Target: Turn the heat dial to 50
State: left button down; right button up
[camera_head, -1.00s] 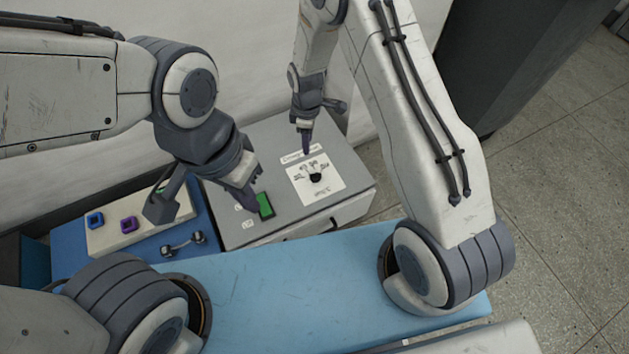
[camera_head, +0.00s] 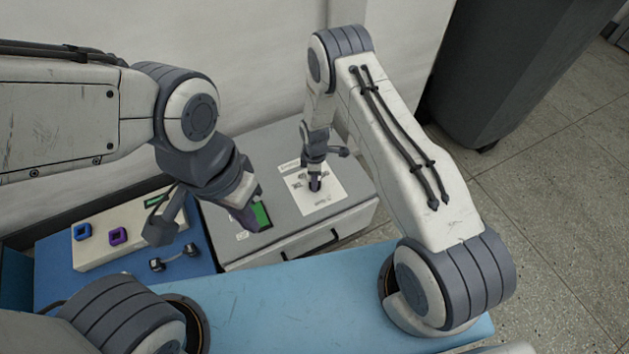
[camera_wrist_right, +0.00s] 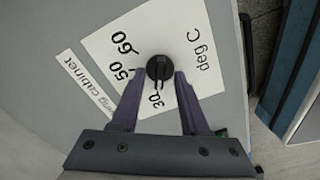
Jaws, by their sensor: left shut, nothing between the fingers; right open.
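The heat dial (camera_wrist_right: 159,67) is a small black round knob on a white card (camera_wrist_right: 195,45) marked 30, 50, 60 and deg C. Its narrow pointer faces down in the right wrist view, near the 30 mark. My right gripper (camera_wrist_right: 160,82) is open, with its fingertips on either side of the dial's lower part; I cannot tell whether they touch it. In the head view the right gripper (camera_head: 315,186) hides the dial above the card (camera_head: 325,203). My left gripper (camera_head: 250,226) is shut and empty beside a green rectangle on the cabinet.
The grey cabinet (camera_head: 285,222) carries the card and green rectangle (camera_head: 261,214). Left of it, a pale block (camera_head: 95,257) holds a blue ring (camera_head: 82,231) and a purple ring (camera_head: 118,236). A small dark metal part (camera_head: 172,257) lies on the blue surface.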

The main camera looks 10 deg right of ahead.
jog(key=shift+f, duration=0.15)
grip_shut()
jog(key=shift+m, duration=0.4)
jog(key=m+p, duration=0.1)
jog(key=m, duration=0.5)
jog(key=shift+m+p, duration=0.3)
jog(key=m, duration=0.4)
jog(key=shift+s, duration=0.1)
jog(key=shift+m+p, duration=0.45)
jog(key=shift+m, duration=1.65)
